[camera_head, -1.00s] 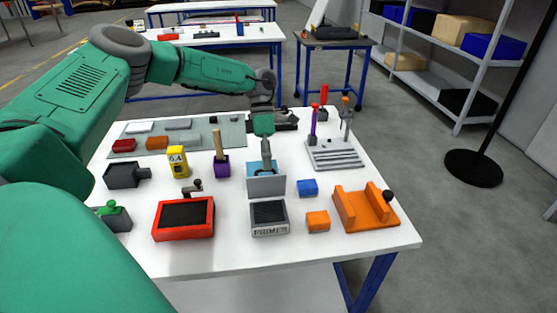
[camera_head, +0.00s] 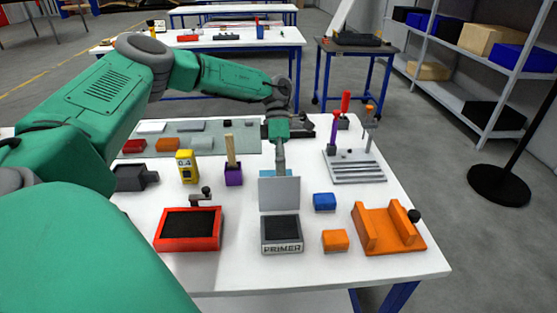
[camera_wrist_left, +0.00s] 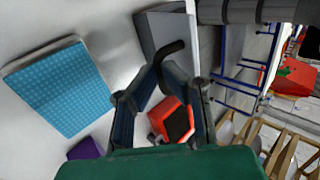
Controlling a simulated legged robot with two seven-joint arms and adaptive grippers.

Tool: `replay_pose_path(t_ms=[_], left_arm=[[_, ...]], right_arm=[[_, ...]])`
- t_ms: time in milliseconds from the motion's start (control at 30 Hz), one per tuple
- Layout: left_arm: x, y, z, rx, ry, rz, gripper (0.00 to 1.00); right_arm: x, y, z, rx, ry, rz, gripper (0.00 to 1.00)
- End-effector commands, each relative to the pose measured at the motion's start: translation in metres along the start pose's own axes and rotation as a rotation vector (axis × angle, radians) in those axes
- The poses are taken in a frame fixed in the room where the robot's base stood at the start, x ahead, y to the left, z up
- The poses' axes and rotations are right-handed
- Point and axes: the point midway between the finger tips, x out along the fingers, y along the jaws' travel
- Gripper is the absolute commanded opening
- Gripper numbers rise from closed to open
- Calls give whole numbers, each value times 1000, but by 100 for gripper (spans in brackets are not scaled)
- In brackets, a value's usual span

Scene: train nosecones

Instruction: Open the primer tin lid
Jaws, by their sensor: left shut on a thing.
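The primer tin (camera_head: 282,236) is a grey box with a dark inside and a PRIMER label, in the head view's middle front. Its grey lid (camera_head: 279,193) stands raised at the back edge, flat face towards me, so the tin is open. My left gripper (camera_head: 280,168) is behind the lid, its fingertips hidden there. In the left wrist view, the fingers (camera_wrist_left: 165,72) close around the dark curved handle (camera_wrist_left: 172,50) on the grey lid (camera_wrist_left: 165,28). My right gripper is not in view.
A red tray (camera_head: 218,228) is left of the tin. A blue block (camera_head: 325,202), an orange block (camera_head: 335,240) and an orange cradle (camera_head: 390,235) are to the right. A purple pot (camera_head: 233,176) and a yellow canister (camera_head: 187,167) stand behind left.

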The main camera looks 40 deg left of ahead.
Motion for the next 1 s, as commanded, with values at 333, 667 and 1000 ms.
replay_pose_path(t_ms=[333,667,1000], left_arm=[[14,7,-5,-7,22,-3,29],[9,6,-6,-4,8,-1,29],[-5,5,-6,-5,5,2,29]], right_arm=[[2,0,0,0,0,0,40],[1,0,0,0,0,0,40],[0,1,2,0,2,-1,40]])
